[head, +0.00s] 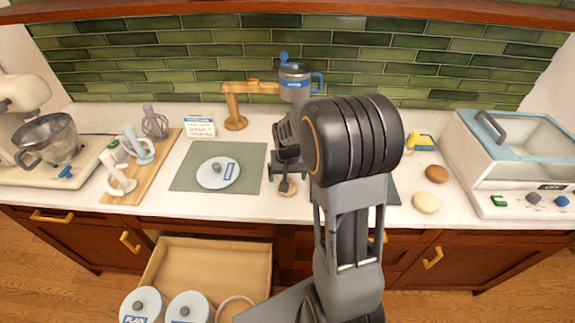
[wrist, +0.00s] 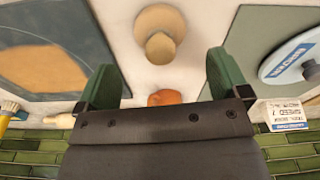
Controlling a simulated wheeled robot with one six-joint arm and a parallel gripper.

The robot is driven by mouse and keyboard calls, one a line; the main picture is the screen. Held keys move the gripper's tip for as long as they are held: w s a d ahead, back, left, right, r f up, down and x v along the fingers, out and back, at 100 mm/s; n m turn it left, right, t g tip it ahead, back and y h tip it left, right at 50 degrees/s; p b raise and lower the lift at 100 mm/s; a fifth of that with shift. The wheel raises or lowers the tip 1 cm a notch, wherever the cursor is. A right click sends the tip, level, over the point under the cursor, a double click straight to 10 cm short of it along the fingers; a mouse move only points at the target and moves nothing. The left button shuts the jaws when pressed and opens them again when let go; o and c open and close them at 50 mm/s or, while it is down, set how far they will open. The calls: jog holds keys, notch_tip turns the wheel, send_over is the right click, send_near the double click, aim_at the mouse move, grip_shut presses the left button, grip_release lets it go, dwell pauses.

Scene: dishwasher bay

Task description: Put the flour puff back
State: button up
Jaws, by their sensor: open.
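The likely flour puff, a beige round pad with a knob, (wrist: 158,22) rests on the white counter between two mats. It also shows as a small brown shape (head: 287,187) in the head view, at the counter's front, partly covered by my gripper. My gripper (wrist: 160,75) is open and empty, with a green finger on each side of the view. The puff lies beyond the gap between the fingertips, apart from both. A reddish-brown thing (wrist: 165,97) shows between the fingers, mostly hidden by my gripper. I cannot tell what it is.
A lid (head: 218,173) lies on the green mat (head: 250,155). Behind stand a wooden stand (head: 235,115) and a blue-and-clear sifter (head: 295,82). An open drawer (head: 205,262) below has lidded jars (head: 143,303).

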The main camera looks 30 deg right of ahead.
notch_tip(320, 180, up, 6)
jog(key=s+a+r+n+t, duration=0.1)
jog(key=s+a+r+n, duration=0.1)
jog(key=s, duration=0.5)
jog(key=s+a+r+n+t, duration=0.2)
jog(key=s+a+r, duration=0.2)
jog(key=s+a, duration=0.3)
jog(key=shift+s+r+y+b, duration=0.2)
jog(key=shift+s+y+b, duration=0.1)
jog(key=shift+s, duration=0.45)
